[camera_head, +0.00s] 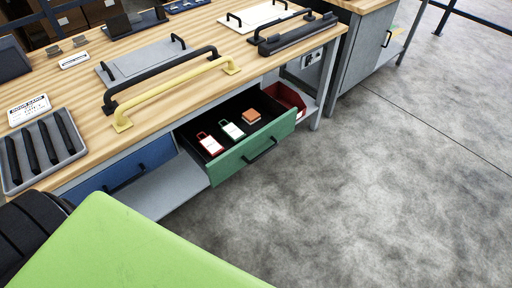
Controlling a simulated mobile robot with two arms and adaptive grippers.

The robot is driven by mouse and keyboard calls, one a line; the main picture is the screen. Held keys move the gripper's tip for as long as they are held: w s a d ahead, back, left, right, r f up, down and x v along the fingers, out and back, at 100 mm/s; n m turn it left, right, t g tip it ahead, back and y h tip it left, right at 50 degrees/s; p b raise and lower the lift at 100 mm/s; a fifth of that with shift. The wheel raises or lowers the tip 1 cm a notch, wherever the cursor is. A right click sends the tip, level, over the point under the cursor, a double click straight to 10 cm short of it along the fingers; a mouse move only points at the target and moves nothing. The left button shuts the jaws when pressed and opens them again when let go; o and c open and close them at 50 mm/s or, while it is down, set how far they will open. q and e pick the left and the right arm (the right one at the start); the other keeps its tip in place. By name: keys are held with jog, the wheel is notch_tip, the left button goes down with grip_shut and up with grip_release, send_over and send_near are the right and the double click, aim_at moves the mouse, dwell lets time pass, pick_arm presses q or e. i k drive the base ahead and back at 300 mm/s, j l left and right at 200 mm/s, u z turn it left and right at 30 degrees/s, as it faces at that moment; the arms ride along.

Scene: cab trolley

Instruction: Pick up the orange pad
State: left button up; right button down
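The orange pad (250,116) is a small block lying in an open drawer with a green front (256,155) under the wooden workbench (80,92). It lies toward the right end of the drawer, beside a white tag-like item (233,131) and a red and white one (210,144). The drawer's black interior is open to view from above. Neither of my grippers shows in the head view.
A blue drawer front (122,172) is left of the green one. A red bin (286,98) stands on the lower shelf behind the drawer's right end. Yellow and black handles and a grey tray (14,185) lie on the bench. Open grey floor lies right.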

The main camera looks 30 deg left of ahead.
aim_at(251, 116)
jog(key=u, duration=3.65)
jog(key=z, duration=2.8)
jog(key=i+l+u, duration=0.1)
jog(key=i+l, duration=0.15)
jog(key=l, duration=0.15)
jog(key=i+l, duration=0.25)
jog(key=l, duration=0.15)
jog(key=j+u, duration=0.05)
